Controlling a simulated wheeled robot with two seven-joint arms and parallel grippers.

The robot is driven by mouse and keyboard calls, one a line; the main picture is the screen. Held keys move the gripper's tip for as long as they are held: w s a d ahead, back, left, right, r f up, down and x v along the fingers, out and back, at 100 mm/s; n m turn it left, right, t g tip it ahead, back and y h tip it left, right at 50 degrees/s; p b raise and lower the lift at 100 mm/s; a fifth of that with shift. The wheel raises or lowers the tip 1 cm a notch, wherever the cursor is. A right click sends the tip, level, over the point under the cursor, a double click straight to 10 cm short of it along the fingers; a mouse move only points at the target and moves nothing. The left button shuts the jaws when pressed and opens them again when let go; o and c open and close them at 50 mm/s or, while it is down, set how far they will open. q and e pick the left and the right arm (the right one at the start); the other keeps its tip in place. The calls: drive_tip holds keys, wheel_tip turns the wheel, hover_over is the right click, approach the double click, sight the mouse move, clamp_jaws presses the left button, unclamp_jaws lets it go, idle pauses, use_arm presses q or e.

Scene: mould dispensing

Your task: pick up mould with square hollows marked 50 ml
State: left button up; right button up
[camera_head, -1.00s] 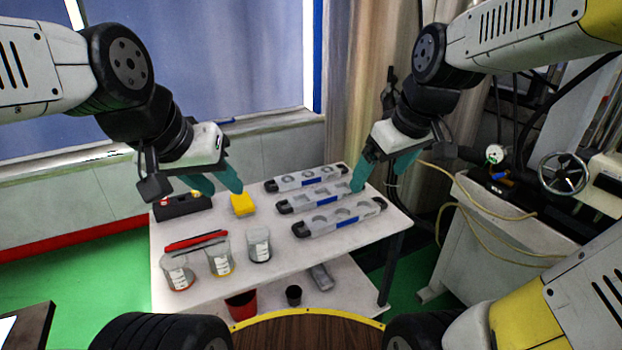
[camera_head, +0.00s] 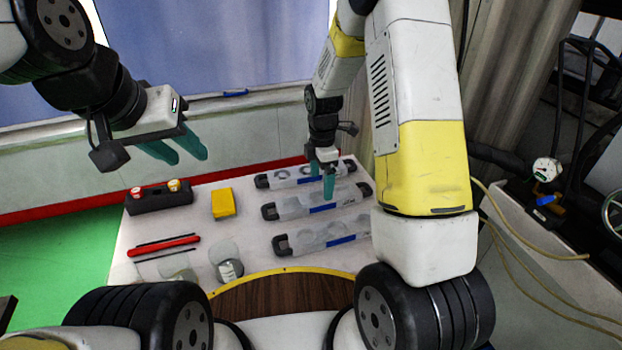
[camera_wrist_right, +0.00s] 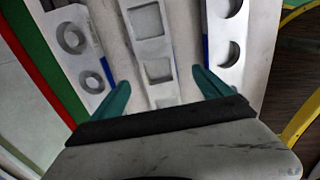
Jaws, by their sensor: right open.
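The mould with square hollows (camera_head: 292,207) is the middle of three grey moulds on the white table. In the right wrist view the square-hollow mould (camera_wrist_right: 152,50) runs between my right fingers. Its volume mark is not readable. My right gripper (camera_head: 322,182) is open and points down over the middle mould; it also shows in the right wrist view (camera_wrist_right: 160,82). I cannot tell whether it touches the mould. My right arm hides part of the moulds' right side. My left gripper (camera_head: 190,160) is open and empty, above the table's back left.
A round-hollow mould (camera_head: 290,178) lies behind, another (camera_head: 310,240) in front. At left are a black holder (camera_head: 158,199), a yellow block (camera_head: 222,203), a red pen-like item (camera_head: 165,246) and beakers (camera_head: 228,268). A bench with yellow hoses (camera_head: 530,240) stands right.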

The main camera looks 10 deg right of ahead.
sight(319, 201)
drive_tip(key=f, duration=0.6)
drive_tip(key=shift+w+a+f, duration=0.15)
drive_tip(key=shift+a+f, duration=0.05)
drive_tip(key=shift+c, duration=0.4)
drive_tip(key=c, duration=1.8)
drive_tip(key=shift+r, duration=0.1)
clamp_jaws()
drive_tip(key=shift+r, duration=0.1)
